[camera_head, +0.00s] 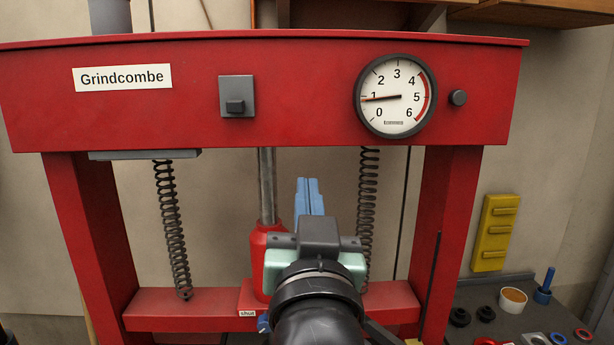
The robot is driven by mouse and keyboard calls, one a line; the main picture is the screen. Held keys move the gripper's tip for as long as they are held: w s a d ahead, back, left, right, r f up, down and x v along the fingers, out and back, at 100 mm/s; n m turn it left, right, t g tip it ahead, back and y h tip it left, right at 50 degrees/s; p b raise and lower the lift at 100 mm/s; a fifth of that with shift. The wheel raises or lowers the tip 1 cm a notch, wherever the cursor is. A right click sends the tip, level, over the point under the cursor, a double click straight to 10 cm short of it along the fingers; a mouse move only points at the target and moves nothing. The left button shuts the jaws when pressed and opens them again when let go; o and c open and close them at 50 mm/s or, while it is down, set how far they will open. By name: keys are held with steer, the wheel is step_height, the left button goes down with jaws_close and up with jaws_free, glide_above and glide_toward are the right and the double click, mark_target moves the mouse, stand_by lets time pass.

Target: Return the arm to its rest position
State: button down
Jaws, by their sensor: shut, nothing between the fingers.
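My gripper (309,196) shows in the head view at the lower middle, with its two blue fingers together and pointing up and away. Nothing shows between the fingers. My arm reaches up from the bottom edge of the picture. The gripper is in front of the red press frame (440,250) and overlaps the red jack (262,252) and the lower crossbeam (160,302). I cannot tell how far the fingers are from the press.
Two springs (171,230) hang inside the frame. A dark bench (470,300) at the right holds rings, a roll of tape (513,300) and a blue-handled tool (545,287).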

step_height(320, 180, down, 8)
steer(key=g, duration=0.3)
steer(key=s+r+t, duration=0.4)
steer(key=s+r, duration=0.3)
steer(key=r, duration=0.4)
steer(key=s+a+r+n+t, duration=0.1)
steer(key=s+r+t, duration=0.4)
steer(key=r, duration=0.7)
steer(key=shift+s+r+t, duration=0.3)
steer(key=shift+s, duration=0.65)
